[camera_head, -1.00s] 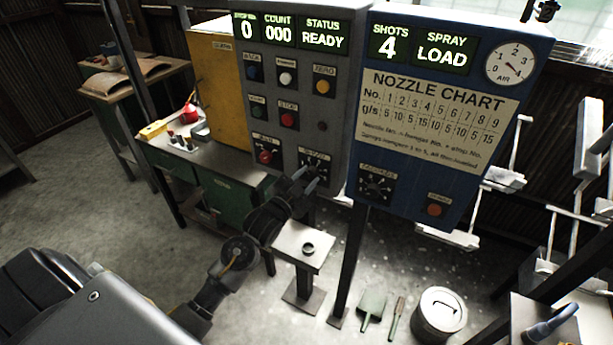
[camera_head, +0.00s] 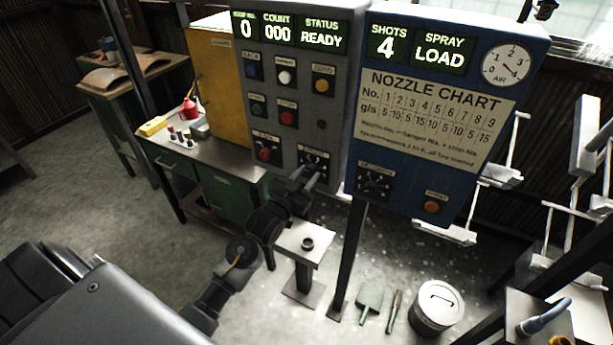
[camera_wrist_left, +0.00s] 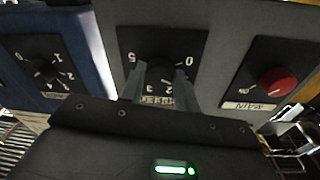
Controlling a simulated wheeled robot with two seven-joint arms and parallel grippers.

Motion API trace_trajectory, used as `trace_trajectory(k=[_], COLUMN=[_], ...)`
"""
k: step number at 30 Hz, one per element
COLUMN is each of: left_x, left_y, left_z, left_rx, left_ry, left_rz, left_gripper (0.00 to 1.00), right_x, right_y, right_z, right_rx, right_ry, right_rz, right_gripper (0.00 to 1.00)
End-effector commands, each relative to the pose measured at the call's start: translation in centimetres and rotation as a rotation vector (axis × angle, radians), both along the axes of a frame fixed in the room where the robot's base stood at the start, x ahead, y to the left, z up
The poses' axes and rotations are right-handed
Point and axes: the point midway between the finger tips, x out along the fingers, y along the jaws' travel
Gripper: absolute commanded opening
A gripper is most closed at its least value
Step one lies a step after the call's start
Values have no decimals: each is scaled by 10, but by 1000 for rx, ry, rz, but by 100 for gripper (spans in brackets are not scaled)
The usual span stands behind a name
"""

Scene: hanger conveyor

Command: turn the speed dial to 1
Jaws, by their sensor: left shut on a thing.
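The speed dial's black plate (camera_head: 314,157) is at the lower right of the grey control panel (camera_head: 338,90). In the left wrist view the plate (camera_wrist_left: 190,42) appears upside down, with 0 at the right and 5 at the left. My left gripper (camera_head: 306,180) is at the dial. In the left wrist view its fingers (camera_wrist_left: 160,82) stand on either side of the dark knob, shut on it. The fingers hide part of the knob and scale, so I cannot tell which number it points to. My right gripper is not in view.
A red main switch (camera_head: 264,154) sits left of the dial. The blue panel (camera_head: 355,185) with another black dial (camera_head: 375,182) stands close on the right. A small pedestal (camera_head: 303,243) is below my gripper. The grey panel's displays read count 000 and READY.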

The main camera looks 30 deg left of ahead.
Motion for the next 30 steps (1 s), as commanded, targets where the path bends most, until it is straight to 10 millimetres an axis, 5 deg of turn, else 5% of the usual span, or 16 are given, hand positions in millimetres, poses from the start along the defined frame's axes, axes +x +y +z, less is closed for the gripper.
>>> trace_trajectory(k=[5,6,11,22,30], left_x=[0,0,0,-6,-55], left_y=[0,0,0,1,3], left_z=[1,1,1,-2,-8], left_rx=[1,1,1,2,3], left_ry=[-2,-2,-2,0,0], left_rz=[0,0,0,0,0], left_gripper=[9,33,53,53,53], right_x=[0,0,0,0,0], right_y=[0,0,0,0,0], right_z=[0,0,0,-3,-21], right_rx=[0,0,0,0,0], right_ry=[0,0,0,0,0], right_rz=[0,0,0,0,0], right_gripper=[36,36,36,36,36])
